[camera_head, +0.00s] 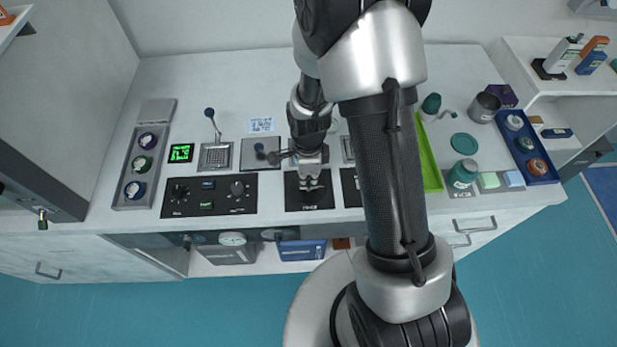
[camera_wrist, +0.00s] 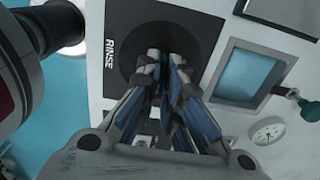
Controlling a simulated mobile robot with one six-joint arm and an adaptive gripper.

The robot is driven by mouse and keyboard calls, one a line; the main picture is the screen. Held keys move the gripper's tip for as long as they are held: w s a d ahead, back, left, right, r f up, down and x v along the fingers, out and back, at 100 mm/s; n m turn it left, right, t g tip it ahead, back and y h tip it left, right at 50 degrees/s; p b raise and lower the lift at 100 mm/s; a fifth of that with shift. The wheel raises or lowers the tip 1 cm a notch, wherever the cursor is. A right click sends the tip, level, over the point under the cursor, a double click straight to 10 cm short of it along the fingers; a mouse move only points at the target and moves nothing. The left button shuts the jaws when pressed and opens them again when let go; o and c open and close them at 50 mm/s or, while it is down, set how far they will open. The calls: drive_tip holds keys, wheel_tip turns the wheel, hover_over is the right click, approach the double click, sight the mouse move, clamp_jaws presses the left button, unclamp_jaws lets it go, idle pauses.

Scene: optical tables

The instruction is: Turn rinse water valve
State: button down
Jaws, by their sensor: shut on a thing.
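The rinse water valve sits on a black panel (camera_head: 291,187) lettered RINSE on the white bench. In the wrist view, the panel (camera_wrist: 200,18) lies behind my gripper (camera_wrist: 163,68), and a dark round shape shows around the fingertips. My gripper (camera_head: 311,184) points down at this panel, with its fingers shut on the valve. The fingers hide most of the valve, so its turn angle cannot be seen.
A black control panel (camera_head: 208,196) with knobs is left of the rinse panel. A lever fixture (camera_head: 214,156) and a tray of jars (camera_head: 139,170) stand further left. My arm covers the bench right of the panel. A green tray (camera_head: 430,165) and blue tray (camera_head: 527,152) are right.

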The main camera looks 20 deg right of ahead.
drive_tip(key=c, duration=1.8)
unclamp_jaws()
drive_tip(key=shift+o, duration=0.2)
wheel_tip(320, 180, up, 12)
wheel_tip(320, 180, up, 13)
drive_tip(key=n+t, duration=0.2)
drive_tip(key=n, duration=0.7)
hover_over(308, 181)
drive_tip(key=s, duration=0.6)
drive_tip(key=s+r+n+t, duration=0.2)
drive_tip(key=s+r+n, duration=0.3)
drive_tip(key=s+n, duration=0.5)
drive_tip(key=shift+s+r+n+t, duration=0.3)
drive_tip(key=shift+s+r+n, duration=0.1)
drive_tip(key=shift+n, duration=0.7)
